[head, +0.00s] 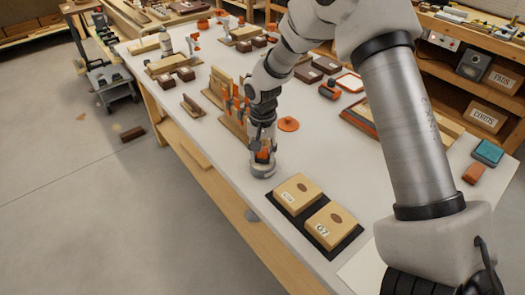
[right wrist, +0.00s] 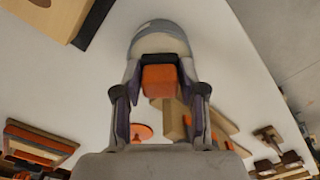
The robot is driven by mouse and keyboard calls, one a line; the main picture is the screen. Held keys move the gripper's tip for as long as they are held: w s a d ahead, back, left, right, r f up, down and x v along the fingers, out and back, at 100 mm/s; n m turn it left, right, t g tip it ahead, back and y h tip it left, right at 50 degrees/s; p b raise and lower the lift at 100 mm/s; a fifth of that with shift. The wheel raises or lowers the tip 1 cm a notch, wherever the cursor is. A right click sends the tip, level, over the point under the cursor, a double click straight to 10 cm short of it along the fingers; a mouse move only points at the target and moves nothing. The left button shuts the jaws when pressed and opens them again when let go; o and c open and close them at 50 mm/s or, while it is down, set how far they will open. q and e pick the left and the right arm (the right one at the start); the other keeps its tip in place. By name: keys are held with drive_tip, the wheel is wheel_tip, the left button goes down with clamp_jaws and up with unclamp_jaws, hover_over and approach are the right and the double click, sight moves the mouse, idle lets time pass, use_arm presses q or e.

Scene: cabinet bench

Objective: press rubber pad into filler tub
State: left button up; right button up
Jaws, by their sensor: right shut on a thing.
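The filler tub (head: 262,172) is a small, round, grey tub standing on the bench near its left edge. In the right wrist view the tub (right wrist: 158,25) shows beyond the fingertips, with a pale inside. My right gripper (head: 263,152) points down over the tub and is shut on the orange rubber pad (head: 263,156). The pad also shows between the two fingers in the right wrist view (right wrist: 160,80). Its lower end is at the tub's mouth; I cannot tell whether it touches the filler. My left gripper is not in view.
Two wooden blocks on a dark mat (head: 305,224) lie just in front of the tub. An orange disc (head: 288,124) lies behind it, and a wooden stand with orange parts (head: 232,112) is at its back left. The bench edge is close on the left.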

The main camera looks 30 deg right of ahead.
drive_tip(key=shift+f, duration=0.4)
drive_tip(key=shift+s, duration=0.1)
idle(1.7)
wheel_tip(320, 180, up, 7)
drive_tip(key=p, duration=0.7)
idle(0.6)
